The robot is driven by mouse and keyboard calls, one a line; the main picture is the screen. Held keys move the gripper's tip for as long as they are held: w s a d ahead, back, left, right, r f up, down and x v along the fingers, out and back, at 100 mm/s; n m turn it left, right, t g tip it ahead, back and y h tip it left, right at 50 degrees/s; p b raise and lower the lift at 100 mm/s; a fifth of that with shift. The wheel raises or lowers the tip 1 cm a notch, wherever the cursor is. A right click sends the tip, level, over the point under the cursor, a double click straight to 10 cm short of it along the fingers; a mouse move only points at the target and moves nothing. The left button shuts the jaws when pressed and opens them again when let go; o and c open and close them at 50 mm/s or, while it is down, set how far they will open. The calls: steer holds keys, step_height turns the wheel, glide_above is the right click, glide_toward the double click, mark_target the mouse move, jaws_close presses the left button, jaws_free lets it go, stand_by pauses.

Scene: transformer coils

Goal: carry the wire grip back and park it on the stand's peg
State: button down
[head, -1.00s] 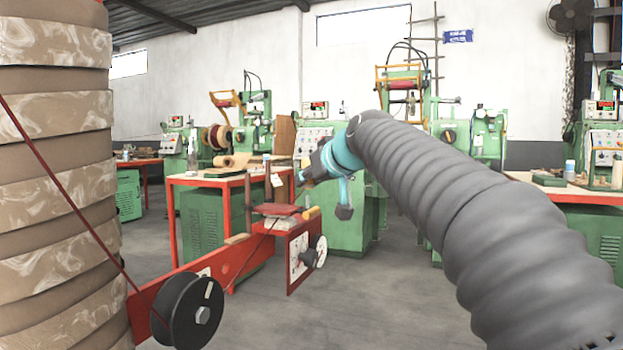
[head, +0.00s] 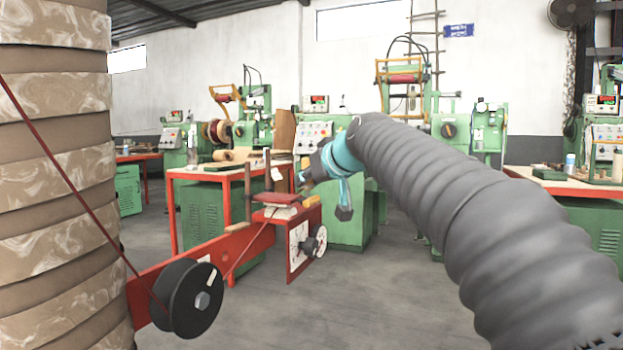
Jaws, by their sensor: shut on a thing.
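My gripper (head: 303,180) is at the end of my grey-sleeved arm, near the middle of the view, with its fingers pointing left. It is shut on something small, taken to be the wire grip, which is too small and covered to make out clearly. The red stand (head: 232,246) is below and left of it. Two upright wooden pegs (head: 248,182) rise from the stand, left of my fingertips. I cannot tell which is the parking peg. In the picture, the gripper is apart from both pegs.
A large paper-banded coil (head: 55,180) fills the left edge. A red wire runs across it to a black spool (head: 187,298) on the stand. A dial plate with a wheel (head: 313,241) is at the stand's right end. A red-framed bench (head: 200,176) stands behind. Floor is clear at centre.

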steer(key=shift+f, duration=0.85)
stand_by(0.6)
steer(key=c, duration=0.9)
jaws_free()
steer(key=shift+o, duration=0.2)
steer(key=shift+s, duration=0.1)
steer(key=v, duration=1.1)
steer(key=shift+s+d+r, duration=0.2)
steer(key=shift+s+r, duration=0.05)
steer(key=shift+s, duration=0.05)
steer(key=s+d+f+m+g+h+p, duration=0.2)
steer(key=s+d+f+p, duration=0.1)
steer(key=s+f, duration=0.6)
steer(key=s+d+f+m+g+h+p, duration=0.2)
steer(key=s+d+f+p, duration=0.2)
steer(key=s+f, duration=0.5)
steer(key=s+d+f+m+g+h+p, duration=0.2)
steer(key=s+d+f, duration=0.4)
steer(key=s+f, duration=0.3)
steer(key=shift+s+d+f+h+p, duration=0.2)
steer(key=shift+d+f+h+p, duration=0.15)
steer(key=shift+p, duration=0.5)
